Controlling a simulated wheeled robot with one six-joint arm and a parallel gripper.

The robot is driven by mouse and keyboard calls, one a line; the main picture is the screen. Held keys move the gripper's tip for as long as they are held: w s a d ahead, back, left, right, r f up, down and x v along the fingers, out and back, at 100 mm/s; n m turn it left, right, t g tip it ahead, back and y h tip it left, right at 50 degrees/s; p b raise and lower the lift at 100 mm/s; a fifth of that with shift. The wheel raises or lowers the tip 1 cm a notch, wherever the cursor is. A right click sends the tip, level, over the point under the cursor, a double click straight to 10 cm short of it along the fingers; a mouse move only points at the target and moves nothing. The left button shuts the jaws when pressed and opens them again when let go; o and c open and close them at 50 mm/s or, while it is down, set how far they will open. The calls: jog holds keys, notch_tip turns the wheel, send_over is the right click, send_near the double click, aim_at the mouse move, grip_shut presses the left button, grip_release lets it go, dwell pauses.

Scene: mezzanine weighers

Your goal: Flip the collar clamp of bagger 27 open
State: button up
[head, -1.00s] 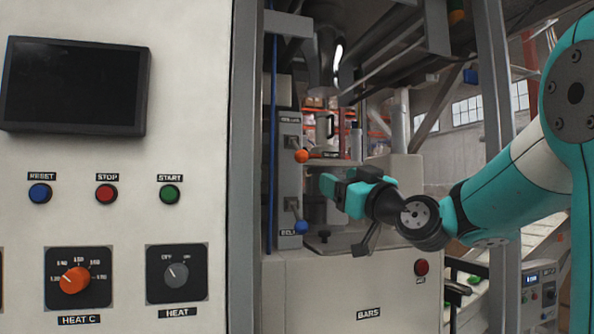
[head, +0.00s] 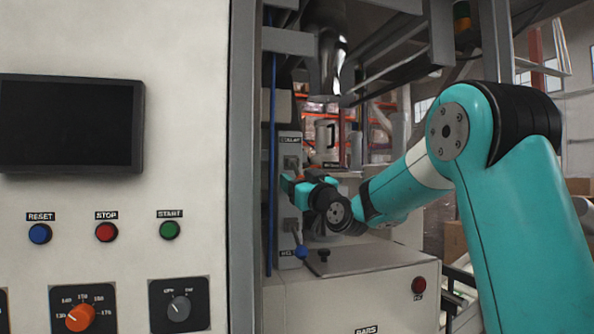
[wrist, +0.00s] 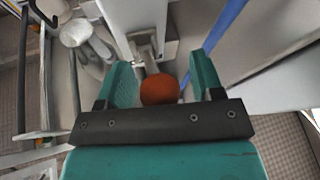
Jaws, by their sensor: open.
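An orange ball knob (wrist: 160,89) on a short metal lever (wrist: 150,60) sits between my two teal fingers in the wrist view. The lever comes off a pale upright panel (head: 289,228), whose upper label is too small to read surely. My gripper (head: 288,185) is open around the knob, with a gap visible on both sides. In the head view my gripper hides most of this knob. A second lever with a blue knob (head: 301,252) is lower on the same panel and points down. No bagger number is legible.
A blue vertical line (head: 271,150) runs close left of the panel. The control cabinet (head: 190,110) with screen and buttons fills the left. A white machine housing (head: 350,295) with a red button (head: 419,285) is below my gripper. A metal tube (head: 328,60) hangs above.

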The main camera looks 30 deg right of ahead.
jog(key=shift+w, duration=0.2)
grip_shut()
jog(key=shift+r, duration=0.1)
